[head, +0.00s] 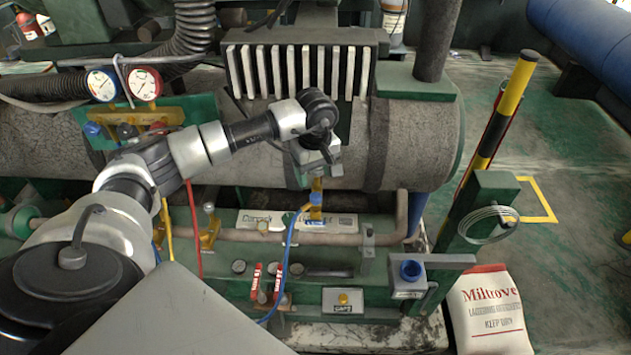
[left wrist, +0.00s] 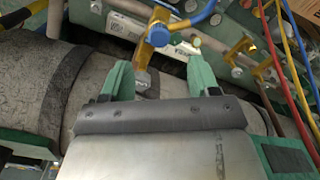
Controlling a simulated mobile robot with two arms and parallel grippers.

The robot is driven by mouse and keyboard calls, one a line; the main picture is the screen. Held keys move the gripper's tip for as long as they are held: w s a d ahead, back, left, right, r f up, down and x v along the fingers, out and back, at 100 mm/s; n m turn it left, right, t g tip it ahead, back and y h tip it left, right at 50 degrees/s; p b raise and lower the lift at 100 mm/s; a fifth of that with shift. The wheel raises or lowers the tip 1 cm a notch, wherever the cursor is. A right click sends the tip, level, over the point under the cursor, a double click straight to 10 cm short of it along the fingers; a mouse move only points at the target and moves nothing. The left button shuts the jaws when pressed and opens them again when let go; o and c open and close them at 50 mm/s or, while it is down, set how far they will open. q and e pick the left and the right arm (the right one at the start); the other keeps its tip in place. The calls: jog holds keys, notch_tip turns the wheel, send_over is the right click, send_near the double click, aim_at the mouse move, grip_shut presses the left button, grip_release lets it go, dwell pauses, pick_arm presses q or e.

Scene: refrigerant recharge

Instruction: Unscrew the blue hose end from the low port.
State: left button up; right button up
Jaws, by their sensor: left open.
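The blue hose end (head: 316,222) sits on the low port, a yellow brass fitting (head: 315,200) below the large grey tank. The blue hose (head: 290,240) runs from it down to the front. In the left wrist view the blue hose end (left wrist: 158,37) shows just beyond the fingertips, roughly midway between them, with its hose (left wrist: 195,19) curving off to the right. My left gripper (head: 318,168) is above the port in the head view. Its two green fingers (left wrist: 160,70) are open with nothing held. Its fingers partly hide the port top. My right gripper is not in view.
A manifold with a blue gauge (head: 102,85) and a red gauge (head: 145,83) is at the left. Red (head: 193,230) and yellow hoses hang nearby. A green post (head: 480,215) stands at the right.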

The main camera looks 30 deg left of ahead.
aim_at(316, 195)
pick_arm(q)
notch_tip(316, 195, down, 9)
jog(key=b, duration=0.5)
jog(key=shift+d+r, duration=0.1)
jog(key=shift+r, duration=0.2)
jog(key=shift+f, duration=0.1)
jog(key=c, duration=1)
